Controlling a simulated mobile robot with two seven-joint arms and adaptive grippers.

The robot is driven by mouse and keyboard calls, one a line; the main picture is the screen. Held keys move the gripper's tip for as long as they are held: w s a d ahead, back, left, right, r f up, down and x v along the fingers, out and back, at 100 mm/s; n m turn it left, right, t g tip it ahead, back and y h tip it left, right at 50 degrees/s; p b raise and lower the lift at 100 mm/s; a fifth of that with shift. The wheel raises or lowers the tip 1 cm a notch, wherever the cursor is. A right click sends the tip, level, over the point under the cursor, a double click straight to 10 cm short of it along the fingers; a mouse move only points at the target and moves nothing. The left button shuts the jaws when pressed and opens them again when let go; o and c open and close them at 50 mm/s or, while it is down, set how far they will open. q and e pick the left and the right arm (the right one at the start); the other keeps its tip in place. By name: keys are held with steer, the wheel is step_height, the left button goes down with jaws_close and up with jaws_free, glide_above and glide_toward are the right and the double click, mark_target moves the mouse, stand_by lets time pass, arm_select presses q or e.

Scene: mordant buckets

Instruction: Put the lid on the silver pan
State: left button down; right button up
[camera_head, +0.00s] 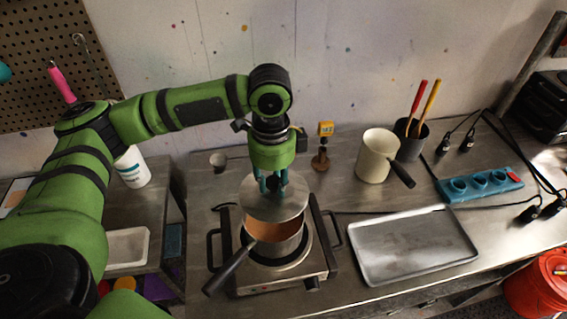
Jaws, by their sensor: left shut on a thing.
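The silver pan (285,246) stands on a hot plate, with orange-brown contents and a dark handle pointing to the lower left. The round silver lid (289,204) is above the pan's far side, roughly level. My left gripper (273,189) points down and is shut on the lid at its top; the fingers hide the grip point. The lid covers the far part of the pan's opening in the picture, and the near part shows open. I cannot tell whether the lid touches the rim. My right gripper is not in view.
The hot plate (316,268) has side handles. To the right are an empty grey tray (376,268), a cream pot (374,158), a dark holder with red and yellow handled tools (411,148), and a blue socket strip (470,193).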

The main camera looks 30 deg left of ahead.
mark_target(272, 193)
arm_select(q)
steer(key=shift+s+f+b, duration=0.35)
steer(key=shift+s+f, duration=0.15)
steer(key=shift+s, duration=0.3)
steer(key=shift+f, duration=0.4)
steer(key=f+b, duration=0.3)
steer(key=shift+w+f, duration=0.15)
steer(key=shift+w, duration=0.2)
steer(key=shift+f+b, duration=0.2)
steer(key=shift+b, duration=0.3)
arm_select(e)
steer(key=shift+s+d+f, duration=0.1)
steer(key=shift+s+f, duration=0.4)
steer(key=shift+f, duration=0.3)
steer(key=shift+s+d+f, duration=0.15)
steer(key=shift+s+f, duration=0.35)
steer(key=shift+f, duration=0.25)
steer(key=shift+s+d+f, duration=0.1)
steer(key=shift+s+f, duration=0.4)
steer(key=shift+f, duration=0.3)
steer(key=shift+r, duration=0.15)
arm_select(q)
steer(key=shift+p, duration=0.55)
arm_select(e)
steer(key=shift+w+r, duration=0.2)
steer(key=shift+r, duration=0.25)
